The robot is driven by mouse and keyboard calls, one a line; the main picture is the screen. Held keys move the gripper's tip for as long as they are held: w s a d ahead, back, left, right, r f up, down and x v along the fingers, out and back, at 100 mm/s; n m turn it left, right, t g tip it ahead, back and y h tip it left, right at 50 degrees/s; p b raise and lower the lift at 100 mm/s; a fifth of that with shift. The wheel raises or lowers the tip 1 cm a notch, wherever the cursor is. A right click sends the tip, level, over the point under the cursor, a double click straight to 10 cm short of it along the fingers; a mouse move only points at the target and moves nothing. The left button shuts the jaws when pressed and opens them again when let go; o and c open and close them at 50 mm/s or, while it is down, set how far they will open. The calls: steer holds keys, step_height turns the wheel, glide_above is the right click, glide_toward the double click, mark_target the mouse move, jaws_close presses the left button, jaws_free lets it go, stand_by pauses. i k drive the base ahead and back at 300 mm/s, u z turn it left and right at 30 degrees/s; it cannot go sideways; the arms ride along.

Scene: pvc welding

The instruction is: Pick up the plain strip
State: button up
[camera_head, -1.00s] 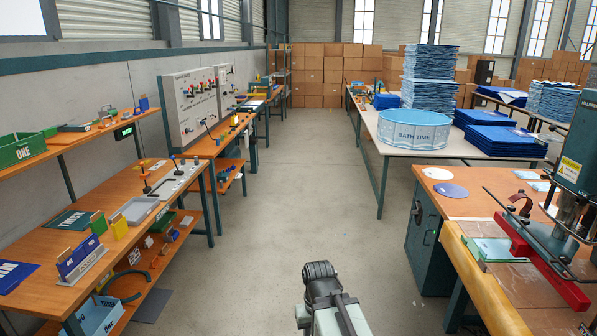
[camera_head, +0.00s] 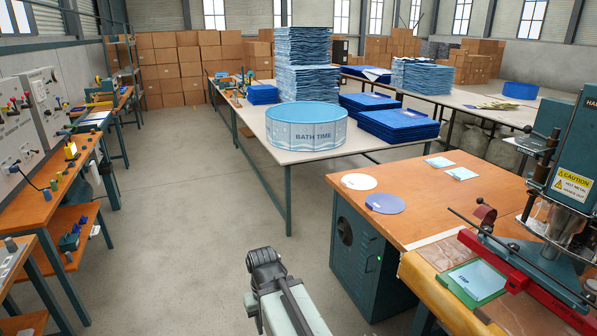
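I cannot clearly make out a plain strip. Some flat, pale yellowish pieces (camera_head: 497,104) lie on the long white table at the far right, too small to tell apart. My arm shows at the bottom centre, over the floor, and ends in a dark grey part where my gripper (camera_head: 264,259) seems to be. It is apart from every table, and its fingers cannot be made out.
The orange workbench (camera_head: 440,215) with the welding press (camera_head: 570,170) is at right. A blue "BATH TIME" pool (camera_head: 306,131) and blue stacks (camera_head: 398,123) stand on the white table (camera_head: 280,153). Left benches (camera_head: 35,205) hold tools. The floor aisle (camera_head: 180,190) is free.

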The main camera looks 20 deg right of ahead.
mark_target(476, 279)
steer(key=z, duration=0.25)
steer(key=i, duration=1.6)
steer(key=z, duration=0.4)
steer(key=k, duration=0.85)
steer(key=z, duration=0.2)
steer(key=i, duration=0.9)
steer(key=u, duration=0.1)
